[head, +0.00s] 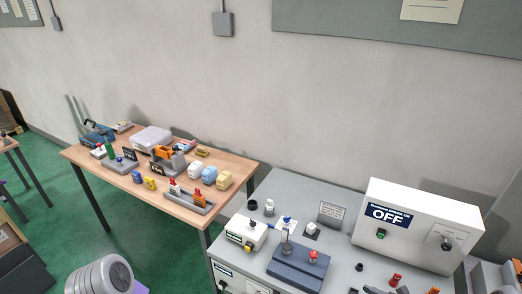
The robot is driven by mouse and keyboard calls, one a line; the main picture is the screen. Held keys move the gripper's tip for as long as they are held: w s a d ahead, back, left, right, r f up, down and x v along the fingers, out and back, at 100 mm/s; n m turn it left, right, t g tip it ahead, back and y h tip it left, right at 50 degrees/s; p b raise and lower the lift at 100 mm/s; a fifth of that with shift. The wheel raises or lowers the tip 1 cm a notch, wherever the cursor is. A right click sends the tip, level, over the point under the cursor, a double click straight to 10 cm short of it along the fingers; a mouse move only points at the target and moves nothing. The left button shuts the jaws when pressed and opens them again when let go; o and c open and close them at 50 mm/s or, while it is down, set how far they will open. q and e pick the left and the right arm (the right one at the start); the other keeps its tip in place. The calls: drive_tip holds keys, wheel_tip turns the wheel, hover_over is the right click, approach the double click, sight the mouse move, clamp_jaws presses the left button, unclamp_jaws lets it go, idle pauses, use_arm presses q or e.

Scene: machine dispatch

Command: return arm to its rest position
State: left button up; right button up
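Neither of my grippers shows in the head view, so I cannot see where they are or whether they hold anything. No arm of mine can be made out with certainty. A grey ribbed rounded body is cut off at the bottom left edge, and I cannot tell what it is.
A wooden table (115,169) at left carries several small parts, blocks and a clear-lidded box (152,138). A grey bench (290,190) at front right carries a white machine box (415,222) reading OFF, a small white box (246,231) and a dark blue fixture (298,262).

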use_arm(q)
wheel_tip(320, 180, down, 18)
drive_tip(key=b, duration=1.7)
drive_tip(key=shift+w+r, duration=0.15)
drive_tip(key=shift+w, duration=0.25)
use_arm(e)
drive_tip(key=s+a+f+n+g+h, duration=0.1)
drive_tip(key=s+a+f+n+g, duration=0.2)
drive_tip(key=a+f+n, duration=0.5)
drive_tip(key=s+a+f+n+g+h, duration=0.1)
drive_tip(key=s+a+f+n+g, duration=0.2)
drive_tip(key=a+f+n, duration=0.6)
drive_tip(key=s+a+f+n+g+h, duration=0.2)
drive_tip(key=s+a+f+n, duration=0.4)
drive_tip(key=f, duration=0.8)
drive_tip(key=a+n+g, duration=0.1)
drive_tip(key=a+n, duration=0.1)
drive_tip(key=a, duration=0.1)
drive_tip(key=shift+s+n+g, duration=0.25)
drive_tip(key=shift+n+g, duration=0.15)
